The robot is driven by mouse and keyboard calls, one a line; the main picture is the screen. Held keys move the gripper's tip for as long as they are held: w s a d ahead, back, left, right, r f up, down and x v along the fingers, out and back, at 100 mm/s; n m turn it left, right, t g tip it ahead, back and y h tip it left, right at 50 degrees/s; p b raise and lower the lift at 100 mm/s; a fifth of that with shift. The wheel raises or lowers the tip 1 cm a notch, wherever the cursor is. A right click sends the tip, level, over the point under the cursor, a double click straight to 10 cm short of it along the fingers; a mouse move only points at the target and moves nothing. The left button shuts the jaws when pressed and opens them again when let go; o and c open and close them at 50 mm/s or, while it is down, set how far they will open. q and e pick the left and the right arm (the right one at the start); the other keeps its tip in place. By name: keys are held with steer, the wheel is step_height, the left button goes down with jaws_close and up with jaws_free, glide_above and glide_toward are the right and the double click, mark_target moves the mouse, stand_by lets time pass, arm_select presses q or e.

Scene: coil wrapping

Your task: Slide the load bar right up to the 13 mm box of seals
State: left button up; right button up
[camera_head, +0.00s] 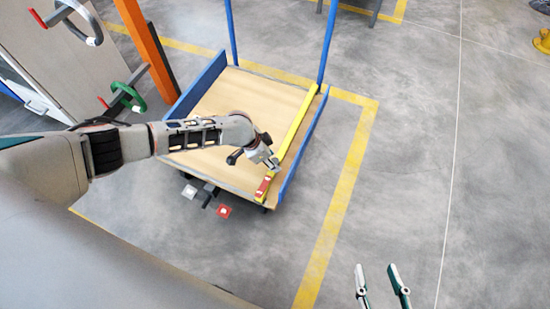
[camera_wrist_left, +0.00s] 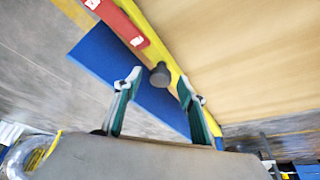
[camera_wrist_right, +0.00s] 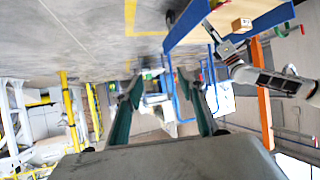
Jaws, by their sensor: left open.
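The yellow load bar (camera_head: 298,133) lies along the right side of a wooden cart deck, beside its blue side board. Its near end is red (camera_head: 264,186). In the left wrist view the bar (camera_wrist_left: 153,40) carries a dark round knob (camera_wrist_left: 160,75). My left gripper (camera_head: 272,164) is over the near part of the bar. Its open fingers (camera_wrist_left: 159,84) appear on either side of the knob; contact is unclear. My right gripper (camera_head: 379,272) is open and empty, away from the cart. No box of seals is identifiable in the head view.
The cart deck (camera_head: 225,105) is mostly bare, with blue boards (camera_head: 303,150) at its sides. The right wrist view shows a small tan box-like shape (camera_wrist_right: 241,24) by the cart; I cannot tell what it is. An orange post (camera_head: 147,50) stands left.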

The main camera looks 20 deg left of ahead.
arm_select(q)
steer(key=shift+w+d+f, duration=0.15)
steer(key=shift+f, duration=0.3)
steer(key=shift+r, duration=0.1)
jaws_close()
arm_select(e)
steer(key=shift+w+a+r, duration=0.15)
steer(key=shift+a+r, duration=0.05)
steer(key=shift+r, duration=0.05)
